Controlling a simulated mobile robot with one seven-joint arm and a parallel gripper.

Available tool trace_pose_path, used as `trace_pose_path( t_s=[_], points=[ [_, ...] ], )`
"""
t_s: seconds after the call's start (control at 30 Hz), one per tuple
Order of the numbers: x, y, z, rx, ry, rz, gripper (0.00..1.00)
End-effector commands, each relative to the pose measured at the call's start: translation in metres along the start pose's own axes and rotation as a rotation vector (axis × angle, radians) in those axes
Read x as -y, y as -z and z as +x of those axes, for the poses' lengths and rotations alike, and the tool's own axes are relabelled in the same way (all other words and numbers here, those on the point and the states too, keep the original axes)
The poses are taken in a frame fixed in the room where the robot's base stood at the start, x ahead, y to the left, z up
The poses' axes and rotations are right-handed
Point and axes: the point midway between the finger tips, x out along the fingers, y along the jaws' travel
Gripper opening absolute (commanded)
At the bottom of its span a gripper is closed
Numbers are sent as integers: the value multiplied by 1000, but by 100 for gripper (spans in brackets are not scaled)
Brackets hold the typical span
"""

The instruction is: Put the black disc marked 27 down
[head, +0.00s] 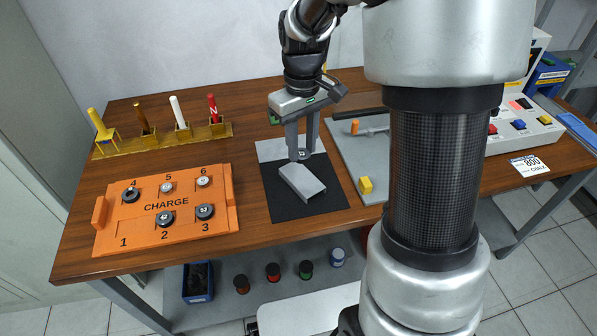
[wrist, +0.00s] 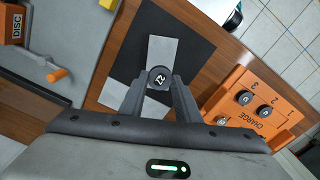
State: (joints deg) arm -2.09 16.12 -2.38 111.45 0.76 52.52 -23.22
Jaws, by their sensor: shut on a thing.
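My gripper (head: 301,152) is shut on the black disc marked 27 (wrist: 159,78), whose white-marked face shows between the fingertips in the wrist view. In the head view the disc is mostly hidden by the fingers. The gripper (wrist: 160,82) is over the black mat (head: 320,207), by the far end of a grey block (head: 303,183) lying on it. I cannot tell whether the disc touches anything below. A light grey patch (head: 268,150) lies at the mat's far side.
Left is an orange CHARGE tray (head: 102,240) with numbered places; place 1 looks empty, the others hold discs. Behind it a yellow rack (head: 160,141) holds upright sticks. Right is a grey board (head: 345,158) with an orange-handled part (head: 368,128) and yellow block (head: 366,185).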

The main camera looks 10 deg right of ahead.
Motion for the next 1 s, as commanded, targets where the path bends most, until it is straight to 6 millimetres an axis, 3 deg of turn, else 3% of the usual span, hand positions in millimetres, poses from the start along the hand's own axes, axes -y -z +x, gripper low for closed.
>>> trace_pose_path(
  t_s=[0.03, 0.27, 0.5, 0.73, 0.77, 0.83, 1.0],
  points=[
    [0, 0, 10, 1, 0, 0, 10],
    [0, 0, 28, 1, 0, 0, 10],
    [0, 0, 65, 1, 0, -1, 10],
    [0, 1, 66, -2, -1, -1, 10],
    [0, 1, 66, -2, -1, -1, 35],
    [0, 1, 66, -2, -1, -1, 46],
    [0, 1, 66, -2, -1, 0, 48]
  ],
)
